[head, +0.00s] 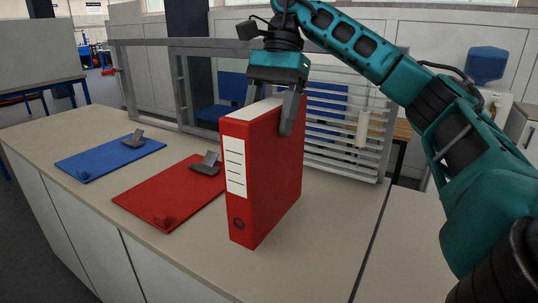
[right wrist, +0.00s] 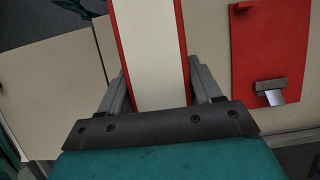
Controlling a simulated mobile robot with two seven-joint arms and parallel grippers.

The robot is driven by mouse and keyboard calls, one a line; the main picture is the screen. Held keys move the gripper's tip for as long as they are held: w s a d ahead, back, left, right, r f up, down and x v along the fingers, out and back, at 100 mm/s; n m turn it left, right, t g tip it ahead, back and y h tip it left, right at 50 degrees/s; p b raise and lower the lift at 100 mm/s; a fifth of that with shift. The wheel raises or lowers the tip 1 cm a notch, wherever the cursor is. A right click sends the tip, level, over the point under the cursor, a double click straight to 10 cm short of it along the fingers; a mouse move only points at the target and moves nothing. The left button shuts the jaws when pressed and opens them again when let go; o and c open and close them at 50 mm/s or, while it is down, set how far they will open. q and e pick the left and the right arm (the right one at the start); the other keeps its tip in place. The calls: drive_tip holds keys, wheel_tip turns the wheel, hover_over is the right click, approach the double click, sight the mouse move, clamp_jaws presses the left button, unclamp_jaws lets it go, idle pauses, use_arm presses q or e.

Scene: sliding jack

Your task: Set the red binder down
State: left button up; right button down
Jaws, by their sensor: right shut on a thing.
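The red binder (head: 272,180) stands upright at the counter's front right in the head view, its white label (head: 235,166) facing the camera side. My right gripper (head: 276,108) comes from above and is shut on the binder's upper part, one finger showing on its right face. In the right wrist view the binder's pale top (right wrist: 150,55) with red edges lies between the two fingers (right wrist: 160,92). The binder's lower edge looks at or close to the counter; I cannot tell whether it touches. My left gripper is not in view.
A red board (head: 172,192) with a grey clip lies left of the binder on the counter (head: 200,255). A blue board (head: 108,158) with a clip lies farther left. A grey slatted rack (head: 340,150) stands behind. Bare counter shows right of the binder.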

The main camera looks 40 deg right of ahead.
sight(269, 142)
drive_tip(key=shift+f+b, duration=0.6)
drive_tip(key=shift+f, duration=1.85)
drive_tip(key=shift+f, duration=0.15)
drive_tip(key=shift+c, duration=1)
unclamp_jaws()
